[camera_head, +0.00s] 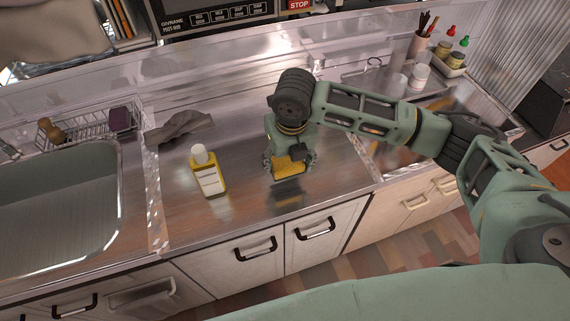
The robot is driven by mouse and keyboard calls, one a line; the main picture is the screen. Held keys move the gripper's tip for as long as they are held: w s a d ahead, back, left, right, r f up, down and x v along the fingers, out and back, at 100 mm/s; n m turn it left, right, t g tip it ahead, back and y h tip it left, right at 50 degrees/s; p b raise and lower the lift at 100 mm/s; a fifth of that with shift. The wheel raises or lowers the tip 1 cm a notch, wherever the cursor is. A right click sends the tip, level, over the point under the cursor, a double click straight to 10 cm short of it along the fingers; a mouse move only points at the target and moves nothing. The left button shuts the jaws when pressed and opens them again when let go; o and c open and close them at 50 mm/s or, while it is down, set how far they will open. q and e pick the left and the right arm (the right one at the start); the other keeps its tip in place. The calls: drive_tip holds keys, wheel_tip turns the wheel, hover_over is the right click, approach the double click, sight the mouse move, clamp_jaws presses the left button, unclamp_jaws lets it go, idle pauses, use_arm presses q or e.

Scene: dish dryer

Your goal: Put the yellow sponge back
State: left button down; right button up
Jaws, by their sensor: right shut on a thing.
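The yellow sponge (289,167) is between the fingers of my right gripper (290,168), at the front part of the steel counter. The gripper points down and is shut on it. I cannot tell whether the sponge touches the counter or is just above it. A wire rack (85,128) sits at the back edge of the sink on the left, with a dark purple sponge-like block (120,119) and a brown brush-like thing (52,130) in it. My left gripper is not in view.
A yellow soap bottle (208,172) with a white cap stands left of my right gripper. A grey cloth (180,127) lies behind it. The sink (122,200) is at the left. White jars (419,75) and a tray of bottles (449,62) stand at the back right.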

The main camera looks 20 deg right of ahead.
sight(288, 160)
drive_tip(key=shift+w+f, duration=0.45)
drive_tip(key=shift+w, duration=0.25)
drive_tip(key=shift+d+f+p, duration=0.1)
drive_tip(key=shift+f+p, duration=0.25)
drive_tip(key=shift+f, duration=1.7)
drive_tip(key=o, duration=1)
drive_tip(key=shift+f, duration=0.1)
drive_tip(key=r, duration=0.4)
drive_tip(key=s+r, duration=0.1)
drive_tip(key=r, duration=0.7)
drive_tip(key=shift+s+r+b, duration=0.1)
drive_tip(key=shift+s+b, duration=0.25)
